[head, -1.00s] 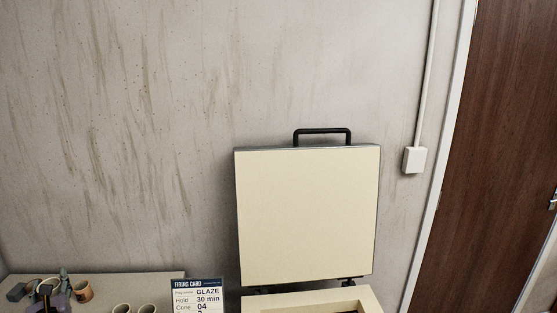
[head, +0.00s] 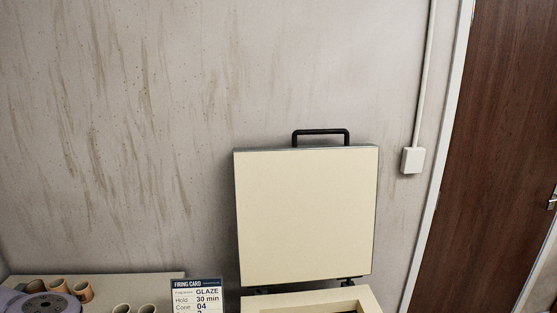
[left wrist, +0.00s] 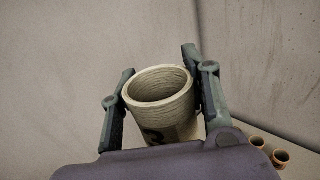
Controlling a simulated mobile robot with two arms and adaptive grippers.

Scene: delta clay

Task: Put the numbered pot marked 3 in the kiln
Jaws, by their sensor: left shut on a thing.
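My left gripper (left wrist: 160,80) is shut on a pale ribbed pot (left wrist: 160,104), with a finger on each side of it. The pot's open rim faces the wrist camera, and a dark mark on its side is partly hidden, so I cannot read it surely. In the head view only a purple part of my left arm (head: 45,304) shows at the bottom left corner. The kiln (head: 285,303) is at the bottom centre, its cream lid (head: 305,215) raised against the wall. Only the back of its opening shows. My right gripper is in neither view.
Several small pots, one with an orange-brown band (head: 83,292), stand on a pale worktop (head: 150,281) left of the kiln. A firing card (head: 197,297) stands between them and the kiln. A wall (head: 120,140) rises behind; a brown door (head: 500,150) is at right.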

